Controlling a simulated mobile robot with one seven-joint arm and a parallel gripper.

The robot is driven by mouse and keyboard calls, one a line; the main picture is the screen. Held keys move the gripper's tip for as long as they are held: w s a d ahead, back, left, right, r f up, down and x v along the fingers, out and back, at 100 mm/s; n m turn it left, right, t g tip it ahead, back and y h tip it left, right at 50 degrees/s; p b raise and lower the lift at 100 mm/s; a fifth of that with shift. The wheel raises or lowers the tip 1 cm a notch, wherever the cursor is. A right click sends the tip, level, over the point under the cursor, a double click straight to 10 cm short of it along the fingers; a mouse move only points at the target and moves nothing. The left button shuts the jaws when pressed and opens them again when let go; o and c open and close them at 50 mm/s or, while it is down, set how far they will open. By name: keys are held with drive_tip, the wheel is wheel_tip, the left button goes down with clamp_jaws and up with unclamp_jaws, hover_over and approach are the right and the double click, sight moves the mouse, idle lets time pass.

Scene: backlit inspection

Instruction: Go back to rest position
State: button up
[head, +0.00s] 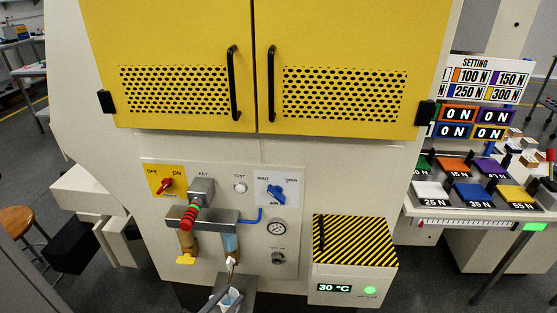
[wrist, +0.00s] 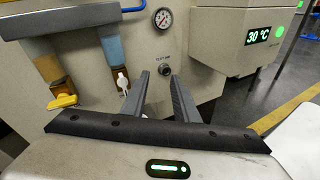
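My gripper (wrist: 157,77) reaches in low at the front of the machine. Its two grey fingers stand apart in the wrist view, with the panel and the test air knob (wrist: 164,69) showing between them. In the head view the fingertips are at the bottom edge, beside a small white cup (head: 232,296) with blue inside, under the blue tube (head: 230,244). The cup is mostly hidden in the wrist view, and I cannot tell whether the fingers touch it.
The panel carries a red switch (head: 166,185), a blue air knob (head: 276,194), a gauge (head: 277,227) and a yellow valve (head: 186,259). A striped box (head: 352,240) juts out at right, its display reading 30 °C. Yellow doors (head: 350,60) with black handles are above.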

drive_tip(key=d+r+m+g, duration=1.3)
drive_tip(key=d+r+m, duration=0.45)
drive_tip(key=r, duration=0.45)
drive_tip(key=s+d+r+m+t+y, duration=0.2)
drive_tip(key=s+d+r+m+y, duration=0.25)
drive_tip(key=r, duration=0.35)
drive_tip(key=s+d+r+m+t+y, duration=0.2)
drive_tip(key=s+d+r+m+y, duration=0.1)
drive_tip(key=s+d+r+m, duration=0.4)
wheel_tip(320, 180, up, 21)
drive_tip(key=n+p, duration=0.1)
drive_tip(key=p, duration=1.9)
drive_tip(key=shift+w+a, duration=0.4)
drive_tip(key=shift+a, duration=0.1)
